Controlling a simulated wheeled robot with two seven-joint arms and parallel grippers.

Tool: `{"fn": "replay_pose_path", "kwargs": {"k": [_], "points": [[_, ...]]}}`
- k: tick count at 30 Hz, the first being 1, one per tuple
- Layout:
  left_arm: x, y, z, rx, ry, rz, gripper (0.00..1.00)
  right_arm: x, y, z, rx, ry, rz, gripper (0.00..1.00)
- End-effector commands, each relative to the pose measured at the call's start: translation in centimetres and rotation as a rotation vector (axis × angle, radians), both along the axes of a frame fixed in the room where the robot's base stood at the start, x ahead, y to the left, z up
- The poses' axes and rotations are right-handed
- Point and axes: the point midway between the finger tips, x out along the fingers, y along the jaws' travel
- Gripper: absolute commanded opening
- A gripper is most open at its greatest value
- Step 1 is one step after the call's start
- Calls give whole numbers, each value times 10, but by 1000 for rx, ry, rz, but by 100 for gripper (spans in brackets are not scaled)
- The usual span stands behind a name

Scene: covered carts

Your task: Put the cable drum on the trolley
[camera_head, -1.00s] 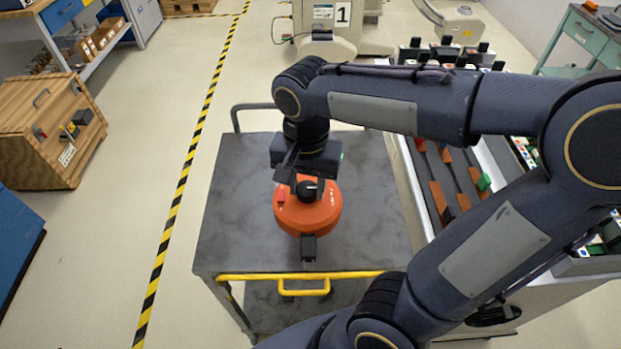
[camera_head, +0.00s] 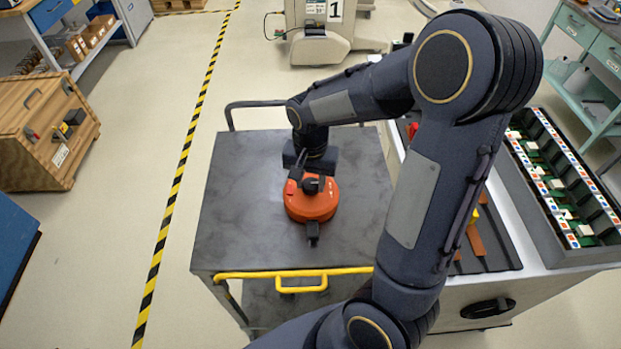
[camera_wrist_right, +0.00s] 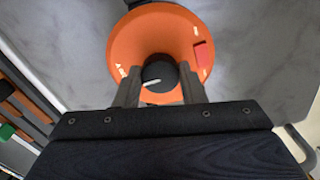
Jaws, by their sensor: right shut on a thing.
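The orange cable drum (camera_head: 311,207) is over the grey top of the trolley (camera_head: 235,205), near its middle; I cannot tell whether it touches the top. My right gripper (camera_head: 314,184) comes down on it from above. In the right wrist view the drum (camera_wrist_right: 125,50) fills the upper middle. The fingers of the right gripper (camera_wrist_right: 158,88) are shut on its black central knob (camera_wrist_right: 160,74). A black block sticks out from the drum's near side. The trolley has a yellow front handle (camera_head: 301,290). My left gripper is not in view.
A white bench with dark trays (camera_head: 565,190) stands close to the right of the trolley. A wooden crate (camera_head: 45,130) is at the left, beyond yellow-black floor tape (camera_head: 183,150). A machine marked 1 (camera_head: 318,35) stands behind. Bare trolley top surrounds the drum.

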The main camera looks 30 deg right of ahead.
Motion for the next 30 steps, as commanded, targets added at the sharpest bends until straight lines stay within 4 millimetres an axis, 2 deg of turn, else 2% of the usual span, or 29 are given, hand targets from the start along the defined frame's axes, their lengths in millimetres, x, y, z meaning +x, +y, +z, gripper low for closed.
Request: {"fn": "replay_pose_path", "kwargs": {"k": [9, 10, 15, 23, 26, 30], "points": [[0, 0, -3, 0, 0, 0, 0, 0, 0, -3, 0, -1, 0, 0], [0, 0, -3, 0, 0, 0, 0, 0, 0, -4, 0, 0, 0, 38], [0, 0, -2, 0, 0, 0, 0, 0, 0, -3, 0, 0, 0, 58], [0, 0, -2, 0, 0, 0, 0, 0, 0, -1, 0, 0, 0, 58], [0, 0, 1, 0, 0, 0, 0, 1, 0, 4, 0, -3, 0, 58], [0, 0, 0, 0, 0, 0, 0, 1, 0, 25, 1, -8, 0, 58]]}}
